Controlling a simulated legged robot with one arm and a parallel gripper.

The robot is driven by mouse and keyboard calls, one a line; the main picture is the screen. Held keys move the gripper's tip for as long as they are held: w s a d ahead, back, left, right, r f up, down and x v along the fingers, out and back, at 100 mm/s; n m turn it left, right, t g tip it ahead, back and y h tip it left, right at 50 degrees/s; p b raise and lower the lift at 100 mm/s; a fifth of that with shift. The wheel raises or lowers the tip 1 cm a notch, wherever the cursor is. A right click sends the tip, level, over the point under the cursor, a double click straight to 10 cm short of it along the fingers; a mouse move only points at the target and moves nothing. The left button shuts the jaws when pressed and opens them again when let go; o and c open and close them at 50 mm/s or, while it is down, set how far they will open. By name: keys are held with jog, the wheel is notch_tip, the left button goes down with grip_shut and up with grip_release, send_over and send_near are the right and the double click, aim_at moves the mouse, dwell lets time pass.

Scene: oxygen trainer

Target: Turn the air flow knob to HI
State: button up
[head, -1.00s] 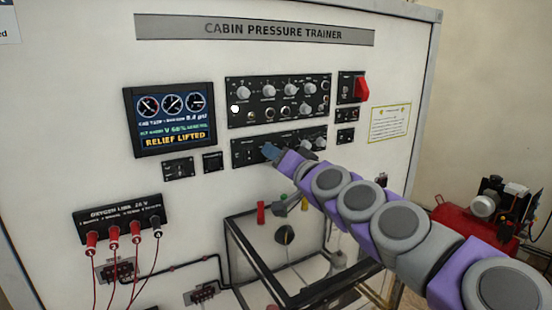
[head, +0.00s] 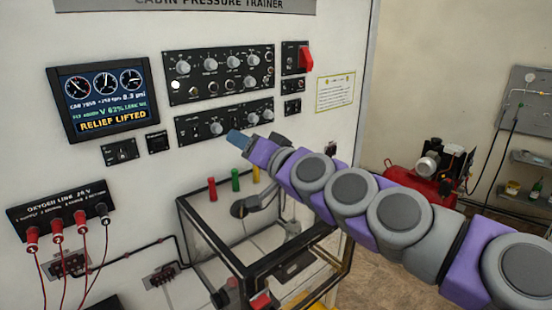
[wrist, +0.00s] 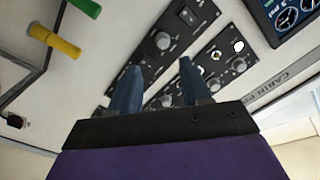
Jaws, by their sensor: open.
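The lower black control panel (head: 190,131) is on the white trainer wall, with a grey knob (head: 216,128) left of centre and more small knobs to its right. Labels are too small to read, so I cannot tell which knob is air flow or where it points. My gripper (head: 238,139) is in front of this panel's lower edge, just right of and below that knob. In the wrist view my blue fingers (wrist: 160,82) are apart with nothing between them. A panel knob (wrist: 162,40) shows beyond the gap. Contact is not visible.
Above is a larger knob panel (head: 205,86), with a red switch (head: 306,60) to its right. A screen (head: 104,97) reads RELIEF LIFTED. Below my arm stands a black-framed case (head: 205,240). A red compressor (head: 410,180) is at the right.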

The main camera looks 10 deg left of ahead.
jog(key=v, duration=0.9)
jog(key=shift+a+f, duration=0.1)
jog(key=shift+a, duration=0.05)
